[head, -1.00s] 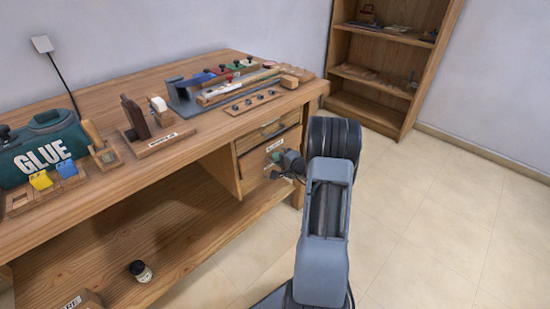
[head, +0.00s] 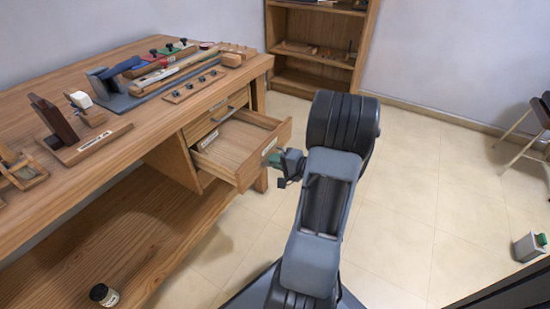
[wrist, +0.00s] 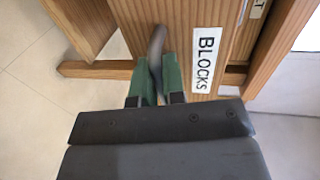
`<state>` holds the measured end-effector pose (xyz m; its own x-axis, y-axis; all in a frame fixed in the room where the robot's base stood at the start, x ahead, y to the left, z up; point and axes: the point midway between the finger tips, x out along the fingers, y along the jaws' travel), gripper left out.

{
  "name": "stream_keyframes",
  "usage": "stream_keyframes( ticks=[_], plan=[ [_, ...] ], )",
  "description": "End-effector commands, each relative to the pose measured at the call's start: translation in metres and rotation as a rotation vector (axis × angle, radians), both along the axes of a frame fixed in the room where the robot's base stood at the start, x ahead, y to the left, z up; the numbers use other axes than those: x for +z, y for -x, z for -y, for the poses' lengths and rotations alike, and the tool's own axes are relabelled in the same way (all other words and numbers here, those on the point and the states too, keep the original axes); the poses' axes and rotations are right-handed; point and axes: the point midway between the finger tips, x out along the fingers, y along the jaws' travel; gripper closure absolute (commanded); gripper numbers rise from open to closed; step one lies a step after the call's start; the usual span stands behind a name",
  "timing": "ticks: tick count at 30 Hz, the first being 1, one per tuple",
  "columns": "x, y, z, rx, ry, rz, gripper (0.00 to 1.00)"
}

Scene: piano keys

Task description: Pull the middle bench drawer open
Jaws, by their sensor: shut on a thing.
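The bench drawer (head: 226,147) below the top drawer (head: 205,125) stands pulled out and looks empty inside. In the wrist view its wooden front (wrist: 187,40) carries a white BLOCKS label (wrist: 204,60), beside a dark curved handle (wrist: 156,42). My gripper (wrist: 158,68) has green fingers shut on this handle. In the head view my gripper (head: 283,166) is at the drawer front, partly hidden by my own wrist. The top drawer is shut.
The workbench (head: 150,120) holds tools, a sanding block stand (head: 100,145) and a rack. A bottle (head: 103,295) is on its lower shelf. A bookcase (head: 364,45) stands behind; a chair (head: 530,125) and grey box (head: 527,250) are at right.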

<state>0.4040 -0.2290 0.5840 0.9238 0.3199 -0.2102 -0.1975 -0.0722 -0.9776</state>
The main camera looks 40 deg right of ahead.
Motion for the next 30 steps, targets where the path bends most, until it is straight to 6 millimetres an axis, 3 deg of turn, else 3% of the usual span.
stream_keyframes(
  ticks=[13,14,21,30],
  plan=[
    [-0.0007,0.0024,-0.0020,0.008,-0.001,-0.002,1.00],
    [-0.0006,0.0024,-0.0020,0.008,-0.001,-0.002,0.87],
    [-0.0004,0.0024,-0.0005,0.006,-0.001,0.000,0.66],
    [0.0015,0.0064,0.0015,0.004,-0.001,0.000,0.66]
  ],
)
